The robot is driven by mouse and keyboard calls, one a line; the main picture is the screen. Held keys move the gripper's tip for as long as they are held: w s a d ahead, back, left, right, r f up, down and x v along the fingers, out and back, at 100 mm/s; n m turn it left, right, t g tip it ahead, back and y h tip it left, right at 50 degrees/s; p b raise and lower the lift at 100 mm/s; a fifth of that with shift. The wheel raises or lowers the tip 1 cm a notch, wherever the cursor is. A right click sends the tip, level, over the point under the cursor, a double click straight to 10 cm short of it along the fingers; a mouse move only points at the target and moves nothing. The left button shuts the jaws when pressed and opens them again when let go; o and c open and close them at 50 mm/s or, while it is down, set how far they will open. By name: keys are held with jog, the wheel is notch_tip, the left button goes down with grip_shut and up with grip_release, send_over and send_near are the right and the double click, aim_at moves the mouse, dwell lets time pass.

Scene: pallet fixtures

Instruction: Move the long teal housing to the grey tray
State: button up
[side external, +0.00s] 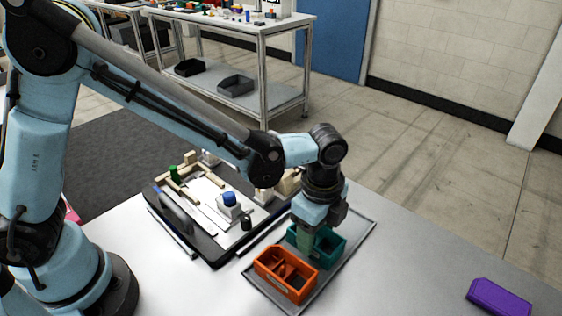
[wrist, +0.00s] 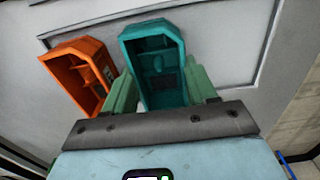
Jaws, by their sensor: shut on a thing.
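The long teal housing (side external: 328,250) is an open box with one angled end, at the grey tray in the side view. It also shows in the wrist view (wrist: 156,62), between the green fingers of my gripper (wrist: 162,92). My gripper (side external: 306,243) is shut on the housing and points down over the tray. The grey tray (side external: 352,236) lies on the white table and its rim frames the housing. Whether the housing's underside touches the tray floor cannot be told.
An orange housing (side external: 286,272) sits in the tray close beside the teal one; it also shows in the wrist view (wrist: 80,72). A fixture pallet (side external: 205,205) with blocks and parts stands to the left. A purple housing (side external: 499,297) lies on the table at far right.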

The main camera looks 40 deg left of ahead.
jog(key=shift+f, duration=0.1)
jog(key=o, duration=1.1)
notch_tip(320, 180, up, 12)
jog(key=s+a+n+t, duration=0.3)
jog(key=a+n, duration=0.6)
jog(key=a, duration=0.1)
jog(key=s+a+n+t, duration=0.3)
jog(key=a+n+t, duration=0.1)
jog(key=a+n, duration=0.5)
jog(key=shift+s+a, duration=0.3)
jog(key=shift+a, duration=0.45)
